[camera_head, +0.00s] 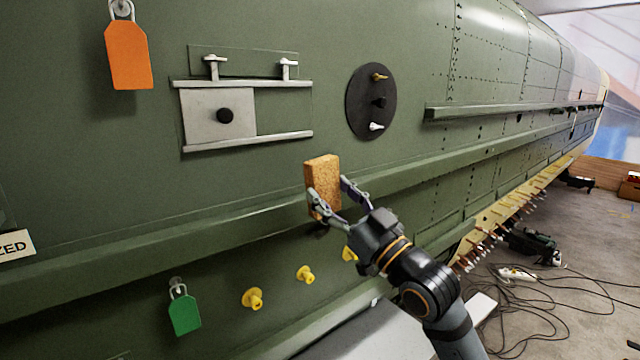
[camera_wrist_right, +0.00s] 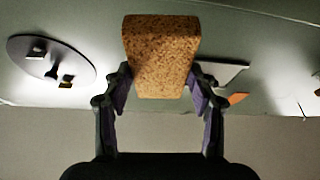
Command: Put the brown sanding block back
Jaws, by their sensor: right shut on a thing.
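The brown sanding block (camera_head: 322,178) is a speckled cork-coloured block, held upright in front of the green fuselage side in the head view. My right gripper (camera_head: 337,198) is shut on it, one finger on each side. In the right wrist view the block (camera_wrist_right: 161,55) sits between the fingertips of my right gripper (camera_wrist_right: 160,85). Whether the block touches the fuselage ledge behind it cannot be told. My left gripper is not in view.
A long green ledge (camera_head: 130,240) runs along the fuselage. Above are a grey sliding panel (camera_head: 210,103) and a dark round plate (camera_head: 360,100) with knobs. Yellow knobs (camera_head: 253,299), an orange tag (camera_head: 129,57) and a green tag (camera_head: 184,315) are nearby. Cables (camera_head: 530,300) lie on the floor.

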